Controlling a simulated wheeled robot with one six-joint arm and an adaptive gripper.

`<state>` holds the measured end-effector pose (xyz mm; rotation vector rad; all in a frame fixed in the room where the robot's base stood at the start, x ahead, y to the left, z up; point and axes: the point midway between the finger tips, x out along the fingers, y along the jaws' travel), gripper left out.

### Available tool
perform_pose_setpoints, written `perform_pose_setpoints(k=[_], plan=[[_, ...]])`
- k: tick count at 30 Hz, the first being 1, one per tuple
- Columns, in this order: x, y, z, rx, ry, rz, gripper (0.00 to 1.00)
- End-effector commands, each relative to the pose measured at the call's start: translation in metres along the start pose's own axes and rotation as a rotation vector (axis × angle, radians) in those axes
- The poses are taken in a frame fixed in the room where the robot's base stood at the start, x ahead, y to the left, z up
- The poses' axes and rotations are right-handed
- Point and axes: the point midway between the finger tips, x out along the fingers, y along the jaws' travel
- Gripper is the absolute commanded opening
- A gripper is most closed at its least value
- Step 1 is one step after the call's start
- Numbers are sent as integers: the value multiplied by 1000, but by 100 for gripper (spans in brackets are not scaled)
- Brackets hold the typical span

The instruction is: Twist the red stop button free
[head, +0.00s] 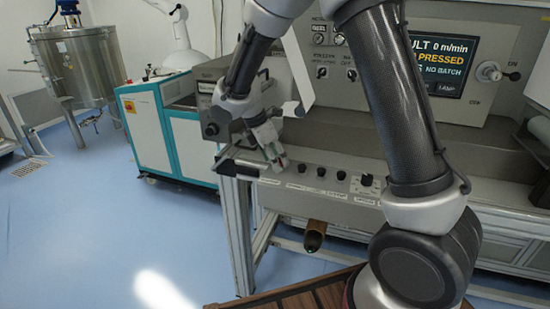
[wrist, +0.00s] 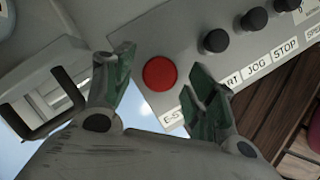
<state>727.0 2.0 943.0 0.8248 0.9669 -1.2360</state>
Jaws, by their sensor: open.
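The red stop button (wrist: 160,73) is a round red cap on the grey control panel (wrist: 192,45), by the panel's left end. An "E-ST..." label, partly covered by a finger, lies beside it. My gripper (wrist: 162,92) is open, with one green-padded finger on each side of the button in the wrist view. I cannot tell how far the fingertips are above the panel. In the head view my gripper (head: 274,158) is over the left end of the panel and hides the button.
A metal frame (wrist: 42,88) stands at left. The display (head: 437,64) partly reads "PRESSED" and "NO BATCH". Blue floor is open at left.

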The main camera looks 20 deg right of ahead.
Motion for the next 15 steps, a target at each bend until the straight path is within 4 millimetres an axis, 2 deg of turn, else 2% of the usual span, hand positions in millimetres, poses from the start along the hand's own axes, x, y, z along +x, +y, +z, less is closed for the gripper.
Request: perform_pose_setpoints(k=[8, 15], plan=[[2, 0, 0, 0, 0, 1, 56], [2, 0, 0, 0, 0, 1, 12]])
